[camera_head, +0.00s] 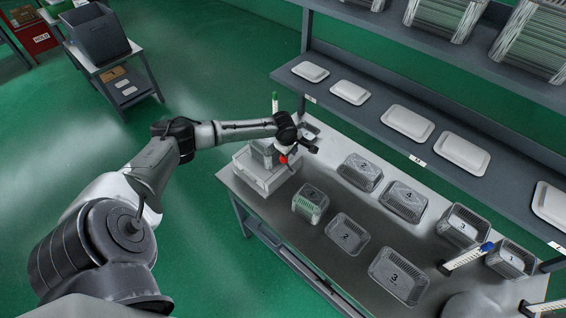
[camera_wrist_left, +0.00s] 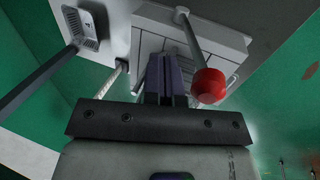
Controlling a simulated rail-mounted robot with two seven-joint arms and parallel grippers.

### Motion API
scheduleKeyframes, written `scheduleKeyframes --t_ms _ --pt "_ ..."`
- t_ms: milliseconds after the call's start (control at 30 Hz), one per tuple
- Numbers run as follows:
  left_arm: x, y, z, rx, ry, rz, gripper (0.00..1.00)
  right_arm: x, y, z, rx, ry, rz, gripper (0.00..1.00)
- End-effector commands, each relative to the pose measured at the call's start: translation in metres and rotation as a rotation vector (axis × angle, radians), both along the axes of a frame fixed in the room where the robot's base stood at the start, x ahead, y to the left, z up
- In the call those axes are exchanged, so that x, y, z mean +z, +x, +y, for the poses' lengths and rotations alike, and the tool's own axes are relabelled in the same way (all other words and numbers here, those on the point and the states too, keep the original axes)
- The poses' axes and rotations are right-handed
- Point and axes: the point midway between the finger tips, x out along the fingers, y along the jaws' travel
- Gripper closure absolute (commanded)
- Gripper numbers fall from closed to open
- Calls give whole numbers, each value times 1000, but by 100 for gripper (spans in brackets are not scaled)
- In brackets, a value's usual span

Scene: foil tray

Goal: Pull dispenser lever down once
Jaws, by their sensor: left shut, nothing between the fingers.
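The dispenser (camera_head: 252,178) is a pale box-like unit at the table's far left end in the head view; its pale body also shows in the wrist view (camera_wrist_left: 222,45). Its lever has a red ball knob (camera_head: 283,159), which shows large in the wrist view (camera_wrist_left: 208,86) on a thin metal rod. My left gripper (camera_head: 290,143) is over the dispenser, close to the knob. In the wrist view its fingers (camera_wrist_left: 165,75) are closed together and empty, just left of the knob. Contact with the knob cannot be told. My right gripper is not in view.
Several numbered foil trays (camera_head: 350,234) stand on the grey table (camera_head: 305,232). A shelf (camera_head: 375,92) with white lids runs along the back. A green-capped upright (camera_head: 275,102) stands near the dispenser. A cart (camera_head: 120,70) with a grey bin is far left.

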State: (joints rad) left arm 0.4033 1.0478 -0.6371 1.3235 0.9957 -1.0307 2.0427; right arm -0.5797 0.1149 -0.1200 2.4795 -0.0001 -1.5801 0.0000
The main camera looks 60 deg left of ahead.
Motion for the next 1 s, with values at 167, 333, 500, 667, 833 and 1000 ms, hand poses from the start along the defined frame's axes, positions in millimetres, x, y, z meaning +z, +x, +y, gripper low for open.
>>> scheduleKeyframes --t_ms 167,333,500,667,833,1000 --pt "-6 0 0 0 0 0 100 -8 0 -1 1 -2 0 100" --pt "-5 0 0 0 0 0 100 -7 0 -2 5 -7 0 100" --pt "-5 0 0 0 0 0 100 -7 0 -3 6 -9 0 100" --pt "-4 -2 -1 0 0 0 100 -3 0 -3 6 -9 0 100" --pt "-3 -5 -2 0 0 0 100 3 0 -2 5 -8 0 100" --pt "-3 -10 -4 -1 1 1 100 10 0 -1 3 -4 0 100"
